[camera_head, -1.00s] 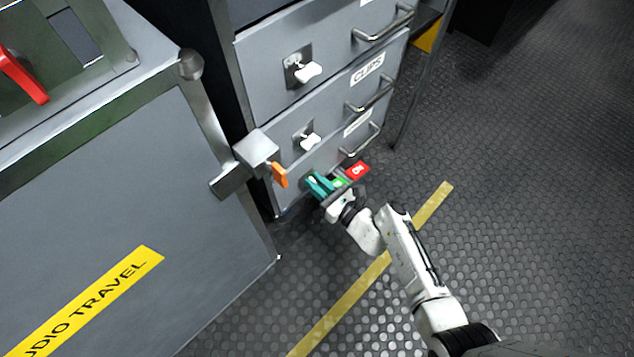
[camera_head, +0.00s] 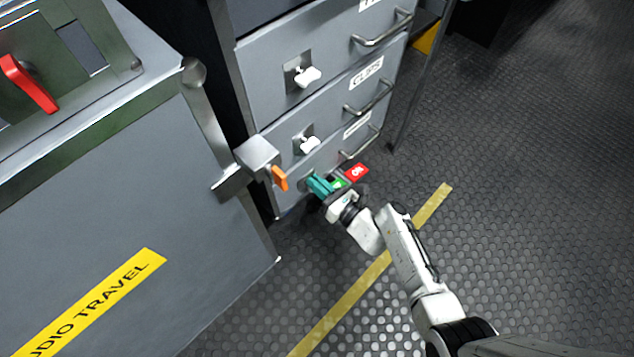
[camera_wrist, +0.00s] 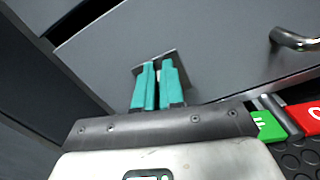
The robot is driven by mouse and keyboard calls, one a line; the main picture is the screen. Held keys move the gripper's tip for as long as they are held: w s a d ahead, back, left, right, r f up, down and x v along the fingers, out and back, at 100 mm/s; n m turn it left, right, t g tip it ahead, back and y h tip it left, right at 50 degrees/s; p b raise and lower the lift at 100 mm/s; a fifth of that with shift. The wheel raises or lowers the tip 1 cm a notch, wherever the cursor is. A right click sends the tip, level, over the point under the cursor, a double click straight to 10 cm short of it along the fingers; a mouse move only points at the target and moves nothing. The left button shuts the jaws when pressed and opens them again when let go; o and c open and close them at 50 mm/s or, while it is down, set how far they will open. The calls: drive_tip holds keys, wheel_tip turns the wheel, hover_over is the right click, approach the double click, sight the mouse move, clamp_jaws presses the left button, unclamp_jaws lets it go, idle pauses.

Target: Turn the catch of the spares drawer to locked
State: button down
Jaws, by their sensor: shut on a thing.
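My gripper (camera_head: 320,185) has teal fingers and is at the lowest drawer in view (camera_head: 335,160), in front of the catch on its left side. In the wrist view the teal fingers (camera_wrist: 158,85) are closed together over the catch plate (camera_wrist: 174,58), shut on the catch's lever. A thin pale sliver of the lever shows between the fingertips; most of it is hidden, so I cannot tell its angle. The label on this drawer is too small to read. Its bar handle (camera_wrist: 295,40) is to the right.
Above are the CLIPS drawer with a white-levered catch (camera_head: 309,145) and another drawer with a similar catch (camera_head: 307,76). An orange-levered latch (camera_head: 279,178) on the grey case juts out close left of my gripper. Open floor (camera_head: 520,200) is on the right.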

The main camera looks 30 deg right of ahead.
drive_tip(key=shift+s+d+f+m+p, duration=0.1)
drive_tip(key=shift+f+m+p, duration=0.35)
drive_tip(key=shift+m, duration=2)
drive_tip(key=shift+w+d+f+m+p, duration=0.15)
drive_tip(key=shift+f+m+p, duration=0.3)
drive_tip(key=shift+m, duration=1.95)
drive_tip(key=shift+s+d+f+m+p, duration=0.15)
drive_tip(key=shift+f+m+p, duration=0.3)
drive_tip(key=shift+m, duration=2)
drive_tip(key=shift+a, duration=0.15)
drive_tip(key=c, duration=1.4)
unclamp_jaws()
drive_tip(key=shift+a+r, duration=0.1)
drive_tip(key=shift+o, duration=0.8)
drive_tip(key=shift+r, duration=0.1)
drive_tip(key=p+v, duration=0.3)
drive_tip(key=v, duration=0.7)
drive_tip(key=shift+s+d+p, duration=0.3)
drive_tip(key=shift+d+p, duration=0.05)
